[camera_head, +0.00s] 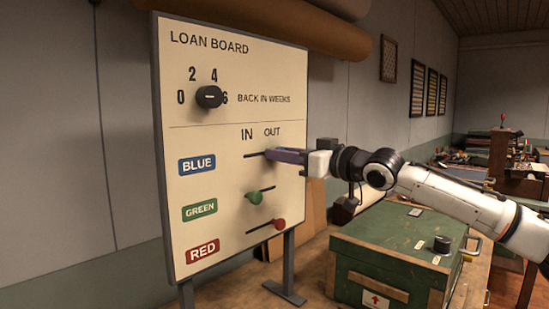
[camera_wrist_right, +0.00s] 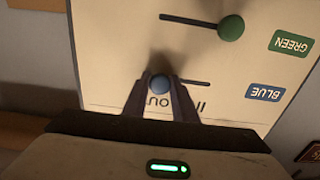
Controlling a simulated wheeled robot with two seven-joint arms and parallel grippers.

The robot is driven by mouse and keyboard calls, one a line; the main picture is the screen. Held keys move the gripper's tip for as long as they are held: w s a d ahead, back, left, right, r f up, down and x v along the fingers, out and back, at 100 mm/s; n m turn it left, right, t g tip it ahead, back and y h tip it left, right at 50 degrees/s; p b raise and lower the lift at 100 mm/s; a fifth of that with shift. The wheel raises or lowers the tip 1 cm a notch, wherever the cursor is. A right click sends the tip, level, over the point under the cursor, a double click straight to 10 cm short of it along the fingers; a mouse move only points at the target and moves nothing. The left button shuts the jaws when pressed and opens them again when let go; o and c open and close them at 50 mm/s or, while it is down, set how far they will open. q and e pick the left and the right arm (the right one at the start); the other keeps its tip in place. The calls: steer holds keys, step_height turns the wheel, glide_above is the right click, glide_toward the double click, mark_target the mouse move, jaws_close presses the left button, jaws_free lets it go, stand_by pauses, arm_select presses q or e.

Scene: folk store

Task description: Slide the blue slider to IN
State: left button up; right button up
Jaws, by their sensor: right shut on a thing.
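The white loan board (camera_head: 235,60) stands upright with IN and OUT printed above its slider slots. The blue slider knob (camera_wrist_right: 160,84) sits at the OUT end of its slot, and the free slot runs right toward the BLUE label (camera_wrist_right: 265,92) in the wrist view. My right gripper (camera_head: 268,154) reaches the board from the right, beside the blue row, and is shut on the blue knob. Its two fingers (camera_wrist_right: 161,95) stand either side of the knob. The knob is hidden behind the fingers in the head view. My left gripper is not in view.
Below are the green slider knob (camera_head: 255,197) and the red slider knob (camera_head: 279,224). A black dial (camera_head: 209,97) sits above. A green chest (camera_head: 395,255) stands on the bench, under my right arm. The wall left of the board is bare.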

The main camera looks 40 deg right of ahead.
mark_target(248, 156)
steer(key=shift+s+a+b, duration=0.1)
steer(key=shift+a+b, duration=1)
steer(key=shift+a, duration=0.3)
steer(key=shift+s+a+b, duration=0.15)
steer(key=shift+a+b, duration=0.35)
steer(key=shift+a, duration=1.75)
steer(key=o, duration=0.3)
steer(key=shift+s+a, duration=0.1)
steer(key=shift+a, duration=0.05)
steer(key=o, duration=0.7)
steer(key=shift+c, duration=0.2)
